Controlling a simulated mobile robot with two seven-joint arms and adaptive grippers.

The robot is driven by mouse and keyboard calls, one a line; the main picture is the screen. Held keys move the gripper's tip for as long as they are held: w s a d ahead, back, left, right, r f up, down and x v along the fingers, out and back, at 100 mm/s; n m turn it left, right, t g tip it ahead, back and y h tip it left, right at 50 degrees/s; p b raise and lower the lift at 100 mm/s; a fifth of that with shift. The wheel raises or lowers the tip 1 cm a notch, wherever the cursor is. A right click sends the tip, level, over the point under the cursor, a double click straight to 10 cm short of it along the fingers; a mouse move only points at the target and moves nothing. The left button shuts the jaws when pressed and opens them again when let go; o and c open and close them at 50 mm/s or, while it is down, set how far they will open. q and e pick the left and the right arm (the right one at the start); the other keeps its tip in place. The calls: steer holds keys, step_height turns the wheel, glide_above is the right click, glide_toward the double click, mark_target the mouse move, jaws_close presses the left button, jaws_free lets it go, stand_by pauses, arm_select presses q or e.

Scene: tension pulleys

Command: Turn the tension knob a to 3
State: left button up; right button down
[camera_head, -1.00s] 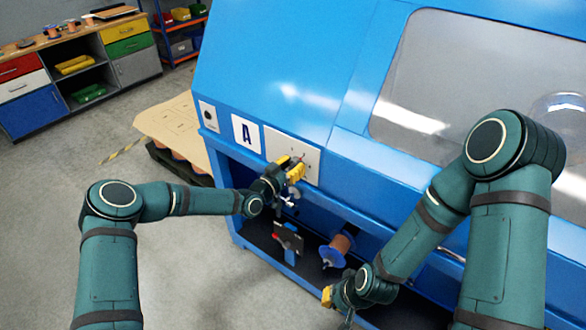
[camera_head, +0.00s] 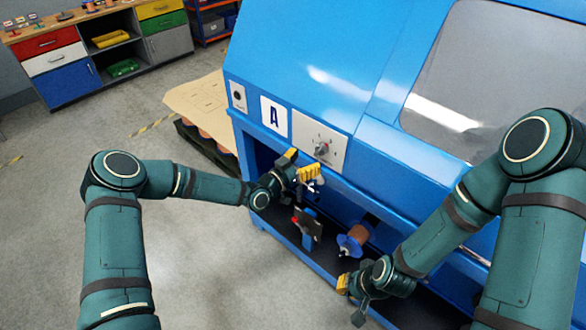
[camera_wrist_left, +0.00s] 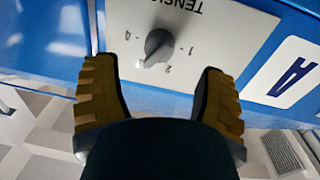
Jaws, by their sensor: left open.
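The tension knob (camera_head: 321,149) is a grey knob on a white plate (camera_head: 333,141) beside the "A" label (camera_head: 273,117). In the left wrist view the knob (camera_wrist_left: 157,46) shows upside down, with marks 1, 2 and 4 readable. Its narrow end points down-left in that view, between the 2 and the 4; no 3 is readable there. My left gripper (camera_head: 301,164) is open and empty, just in front of and below the knob. Its yellow fingers (camera_wrist_left: 157,72) stand apart on either side of the knob, not touching it. My right gripper (camera_head: 345,285) is low at the machine's lower opening; its jaws are unclear.
The blue machine (camera_head: 300,50) fills the right side. A pallet with a cardboard sheet (camera_head: 200,102) stands left of the machine. The floor (camera_head: 50,200) at left is clear.

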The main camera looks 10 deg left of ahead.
arm_select(q)
steer(key=v, duration=0.6)
steer(key=shift+a, duration=0.1)
steer(key=s+d+f+n+g+y, duration=0.2)
steer(key=s+d+f+g, duration=0.15)
steer(key=s+f, duration=0.25)
steer(key=s+a+f+n+g+y, duration=0.2)
steer(key=s, duration=0.5)
steer(key=s+a+f+n+g+y, duration=0.2)
steer(key=s+f+g, duration=0.1)
steer(key=s, duration=0.4)
steer(key=s+a+f+n+g+y, duration=0.1)
steer(key=s+a+f+n+g, duration=0.1)
steer(key=s, duration=0.5)
steer(key=shift+s+f+n+g+y, duration=0.25)
steer(key=shift+n+g+y, duration=0.15)
steer(key=shift+n+g, duration=0.3)
steer(key=shift+w, duration=0.1)
steer(key=c, duration=0.4)
steer(key=shift+d, duration=0.2)
steer(key=shift+c, duration=0.2)
